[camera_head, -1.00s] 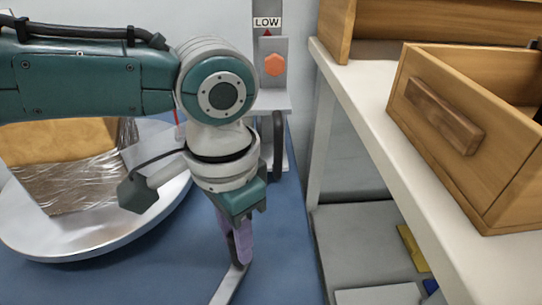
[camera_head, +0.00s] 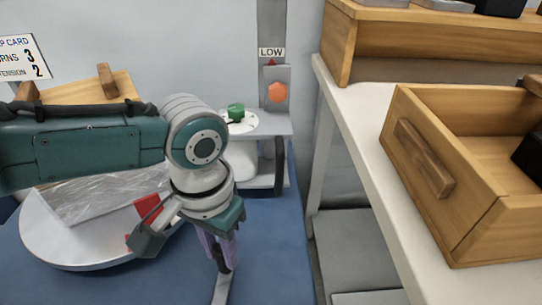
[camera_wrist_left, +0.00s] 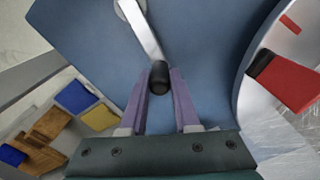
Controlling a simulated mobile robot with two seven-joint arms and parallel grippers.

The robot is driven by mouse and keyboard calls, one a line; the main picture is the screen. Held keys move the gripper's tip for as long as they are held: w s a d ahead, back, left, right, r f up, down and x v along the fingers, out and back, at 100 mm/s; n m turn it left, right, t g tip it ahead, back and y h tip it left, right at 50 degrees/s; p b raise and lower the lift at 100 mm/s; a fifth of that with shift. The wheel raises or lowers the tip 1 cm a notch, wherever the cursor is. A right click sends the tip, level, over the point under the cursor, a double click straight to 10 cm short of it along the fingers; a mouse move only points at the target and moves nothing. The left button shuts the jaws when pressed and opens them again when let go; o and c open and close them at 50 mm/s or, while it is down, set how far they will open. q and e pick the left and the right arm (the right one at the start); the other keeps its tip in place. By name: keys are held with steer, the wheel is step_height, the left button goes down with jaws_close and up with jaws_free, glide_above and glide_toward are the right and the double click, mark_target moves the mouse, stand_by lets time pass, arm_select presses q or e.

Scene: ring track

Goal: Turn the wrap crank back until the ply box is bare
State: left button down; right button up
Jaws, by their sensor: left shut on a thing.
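My left gripper (camera_head: 222,260) is shut on the black knob (camera_wrist_left: 159,75) of the wrap crank, with its purple fingers on either side. The crank's grey arm (camera_wrist_left: 145,35) runs from the knob to a round hub in the left wrist view; its end also shows in the head view (camera_head: 221,290). The ply box (camera_head: 85,90) stands on a round pale turntable (camera_head: 75,250). Clear crinkled film (camera_head: 100,200) covers the box's lower side. My left arm hides much of the box. My right gripper is not in view.
A red piece (camera_head: 148,208) is at the box's right side. A wall card (camera_head: 20,58) reads 3 and 2. A wooden drawer (camera_head: 450,170) sits on the white shelf at right.

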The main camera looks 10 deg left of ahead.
arm_select(q)
steer(key=shift+s+a+r+n+p, duration=0.1)
steer(key=shift+s+a+n+p, duration=0.1)
steer(key=shift+a+n+p, duration=0.5)
steer(key=shift+s+a+n+p, duration=0.35)
steer(key=shift+a+n+p, duration=0.45)
steer(key=shift+a+p, duration=0.1)
steer(key=shift+s+a+n+p, duration=0.45)
steer(key=shift+a+n+p, duration=0.2)
steer(key=shift+n+p, duration=0.3)
steer(key=shift+s+a+n+p, duration=0.4)
steer(key=shift+a+n+p, duration=0.1)
steer(key=shift+n, duration=0.35)
steer(key=c, duration=0.7)
jaws_free()
steer(key=shift+d, duration=0.1)
steer(key=shift+o, duration=0.2)
